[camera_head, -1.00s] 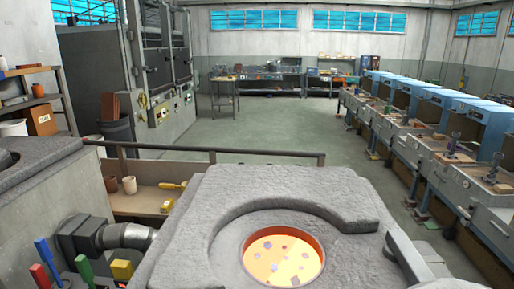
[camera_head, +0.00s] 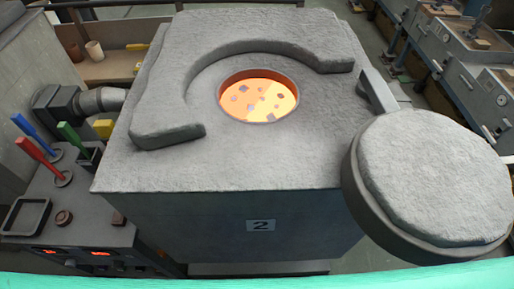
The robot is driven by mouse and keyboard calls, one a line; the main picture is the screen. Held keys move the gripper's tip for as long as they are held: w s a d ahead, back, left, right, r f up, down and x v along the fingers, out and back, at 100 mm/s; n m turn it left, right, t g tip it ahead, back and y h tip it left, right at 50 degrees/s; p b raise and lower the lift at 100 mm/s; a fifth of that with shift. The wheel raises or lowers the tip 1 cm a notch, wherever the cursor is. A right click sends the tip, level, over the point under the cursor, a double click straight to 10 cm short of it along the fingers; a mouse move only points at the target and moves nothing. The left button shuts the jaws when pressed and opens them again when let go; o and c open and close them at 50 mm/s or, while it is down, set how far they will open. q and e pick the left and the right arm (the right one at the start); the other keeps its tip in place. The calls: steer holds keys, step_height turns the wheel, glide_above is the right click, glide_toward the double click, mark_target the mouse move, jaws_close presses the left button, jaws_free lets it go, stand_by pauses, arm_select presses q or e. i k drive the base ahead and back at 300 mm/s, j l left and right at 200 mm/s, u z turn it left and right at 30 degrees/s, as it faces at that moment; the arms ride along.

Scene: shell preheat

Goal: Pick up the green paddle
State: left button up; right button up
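The green paddle (camera_head: 70,133) stands upright, tilted a little, at the left of the head view. Its lower end is in a dark square holder on the grey control stand (camera_head: 90,213). A red paddle (camera_head: 36,151) and a blue paddle (camera_head: 30,129) stand close to its left in round holders. A yellow block (camera_head: 103,128) is just to its right. Neither of my grippers is in the view.
A grey furnace (camera_head: 237,211) marked 2 fills the middle, its round opening (camera_head: 258,96) glowing orange. Its round lid (camera_head: 435,180) is swung out at the right. An empty dark tray (camera_head: 25,217) lies left on the stand. A pipe (camera_head: 98,100) runs behind the paddles.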

mark_target(63, 127)
steer(key=j+u, duration=1)
steer(key=z, duration=1.15)
